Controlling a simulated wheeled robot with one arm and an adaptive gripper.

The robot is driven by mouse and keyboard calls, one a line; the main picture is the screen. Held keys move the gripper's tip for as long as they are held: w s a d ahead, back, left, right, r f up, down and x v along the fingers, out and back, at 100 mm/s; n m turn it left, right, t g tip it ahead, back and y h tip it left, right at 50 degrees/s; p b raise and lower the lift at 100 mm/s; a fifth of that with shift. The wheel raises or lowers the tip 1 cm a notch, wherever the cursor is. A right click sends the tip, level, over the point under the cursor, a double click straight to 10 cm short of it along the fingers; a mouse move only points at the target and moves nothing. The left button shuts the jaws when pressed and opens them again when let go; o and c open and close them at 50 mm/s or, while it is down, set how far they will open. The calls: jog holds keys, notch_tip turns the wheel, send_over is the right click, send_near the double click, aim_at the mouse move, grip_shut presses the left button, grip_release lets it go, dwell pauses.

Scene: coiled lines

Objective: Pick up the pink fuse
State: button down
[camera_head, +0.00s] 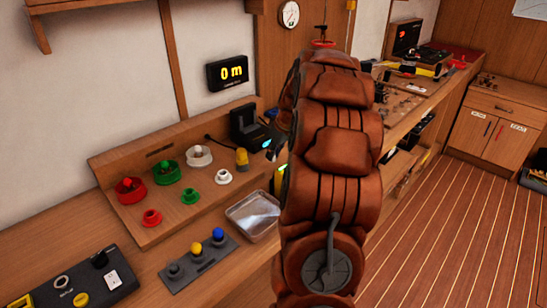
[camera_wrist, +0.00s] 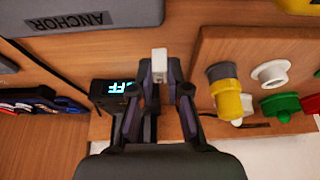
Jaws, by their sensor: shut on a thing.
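My gripper (camera_wrist: 159,82) shows in the wrist view, its two dark fingers closed on a small pale block (camera_wrist: 159,60) at their tips. The block looks whitish, and I cannot tell from its colour whether it is the pink fuse. No clearly pink piece shows in either view. The gripper is over the bench, beside a black unit (camera_wrist: 113,92) with a lit blue display. In the head view this black unit (camera_head: 244,124) stands at the back of the bench, and my arm hides the gripper.
A sloped wooden board (camera_head: 141,218) carries red, green and white rings and a yellow-grey plug (camera_wrist: 226,85). A metal tray (camera_head: 252,213) and a button panel (camera_head: 198,262) lie in front. A grey box marked ANCHOR (camera_wrist: 90,14) is close to the gripper.

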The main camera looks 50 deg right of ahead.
jog(key=shift+f, duration=1.25)
jog(key=shift+f, duration=0.1)
jog(key=c, duration=1.1)
grip_release()
jog(key=shift+c, duration=0.2)
jog(key=b+v, duration=0.2)
jog(key=v, duration=1)
jog(key=shift+a, duration=0.15)
